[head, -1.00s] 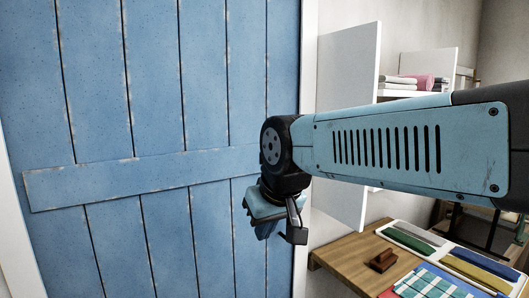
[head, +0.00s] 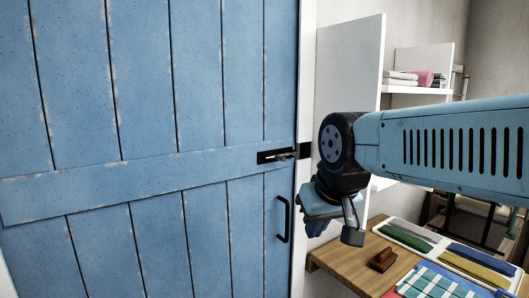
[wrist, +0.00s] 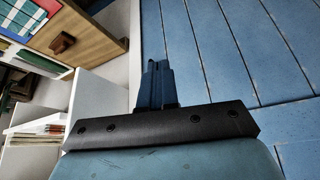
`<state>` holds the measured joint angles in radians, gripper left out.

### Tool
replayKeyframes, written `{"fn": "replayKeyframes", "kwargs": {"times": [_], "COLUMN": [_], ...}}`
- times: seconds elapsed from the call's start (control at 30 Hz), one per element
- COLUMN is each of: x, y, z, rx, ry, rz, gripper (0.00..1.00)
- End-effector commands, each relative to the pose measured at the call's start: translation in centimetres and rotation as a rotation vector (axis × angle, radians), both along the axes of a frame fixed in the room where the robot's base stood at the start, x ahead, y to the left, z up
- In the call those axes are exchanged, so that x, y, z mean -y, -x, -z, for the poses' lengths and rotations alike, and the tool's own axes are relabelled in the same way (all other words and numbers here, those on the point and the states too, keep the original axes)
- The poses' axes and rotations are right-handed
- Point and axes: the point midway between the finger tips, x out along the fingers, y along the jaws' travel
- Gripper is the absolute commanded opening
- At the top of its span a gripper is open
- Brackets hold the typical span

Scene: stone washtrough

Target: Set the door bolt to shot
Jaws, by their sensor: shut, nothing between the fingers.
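The blue plank door (head: 150,110) fills the left of the head view and stands closed in its white frame. The black door bolt (head: 272,156) sits at the right end of the door's cross board, with a small metal knob on it. Its dark keep (head: 306,150) is on the frame just to the right. I cannot tell whether the rod enters the keep. My gripper (head: 316,228) hangs below and right of the bolt, apart from it and pointing down. Its blue fingers show shut and empty in the wrist view (wrist: 157,68). The bolt does not show there.
A black pull handle (head: 284,219) is on the door below the bolt. A white shelf unit (head: 347,90) holds folded cloths (head: 415,77). A wooden table (head: 345,262) carries a brown block (head: 383,260) and several coloured cloths, close to my gripper.

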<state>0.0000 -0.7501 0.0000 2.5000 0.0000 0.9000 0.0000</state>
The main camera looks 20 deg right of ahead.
Motion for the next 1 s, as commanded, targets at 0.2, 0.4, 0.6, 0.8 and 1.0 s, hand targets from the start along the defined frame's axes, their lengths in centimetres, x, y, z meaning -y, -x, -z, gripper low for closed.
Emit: {"fn": "replayKeyframes", "kwargs": {"times": [0.2,0.4,0.6,0.8,1.0], "x": [-0.1,0.6,-1.4,-3.8,-5.4], "y": [-1.5,-6.9,-13.7,-19.6,-22.8], "z": [-1.5,-6.2,-11.0,-14.6,-16.2], "rx": [-0.01,-0.033,-0.044,-0.037,-0.029], "ry": [0.031,0.137,0.259,0.353,0.401], "rz": [-0.013,-0.049,-0.087,-0.11,-0.118], "gripper": [0.0,0.0,0.0,0.0,0.0]}}
